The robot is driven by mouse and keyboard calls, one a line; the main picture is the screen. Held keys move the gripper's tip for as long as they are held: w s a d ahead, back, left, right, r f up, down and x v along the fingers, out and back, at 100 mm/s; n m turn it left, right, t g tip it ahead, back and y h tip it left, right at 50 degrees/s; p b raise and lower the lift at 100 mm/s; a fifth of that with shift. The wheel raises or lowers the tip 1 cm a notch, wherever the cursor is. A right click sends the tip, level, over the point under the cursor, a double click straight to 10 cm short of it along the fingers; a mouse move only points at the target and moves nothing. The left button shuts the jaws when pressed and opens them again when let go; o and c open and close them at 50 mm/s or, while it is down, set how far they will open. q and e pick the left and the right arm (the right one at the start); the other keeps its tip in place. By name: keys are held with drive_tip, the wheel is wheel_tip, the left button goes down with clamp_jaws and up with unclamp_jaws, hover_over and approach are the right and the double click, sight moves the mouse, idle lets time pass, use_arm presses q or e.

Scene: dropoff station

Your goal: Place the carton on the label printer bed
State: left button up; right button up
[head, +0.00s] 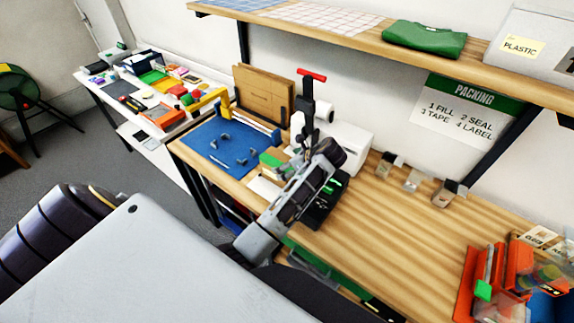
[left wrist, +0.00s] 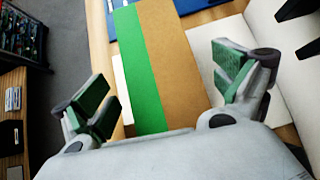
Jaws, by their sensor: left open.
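The carton, brown with a green band (left wrist: 178,60), lies ahead of my left gripper (left wrist: 162,78) in the left wrist view. The gripper's two green-padded fingers are spread wide, one on each side of the carton's line, with nothing held. The carton's near end is hidden by the gripper body. In the head view the carton (head: 270,160) shows partly, beside the blue mat, and my left wrist hides the fingers. A white machine (head: 346,148), possibly the label printer, stands behind the wrist; its bed cannot be made out for sure. My right gripper is not in view.
A blue mat (head: 215,143) with small parts lies left of the carton. A black device (head: 327,205) sits right of my wrist. Metal holders (head: 411,181) stand along the back edge. The bench's right middle (head: 400,240) is clear. Red bins (head: 490,280) stand far right.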

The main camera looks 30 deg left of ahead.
use_arm(q)
drive_tip(key=v, duration=1.1)
drive_tip(key=shift+b, duration=0.45)
drive_tip(key=shift+d, duration=0.1)
idle(0.8)
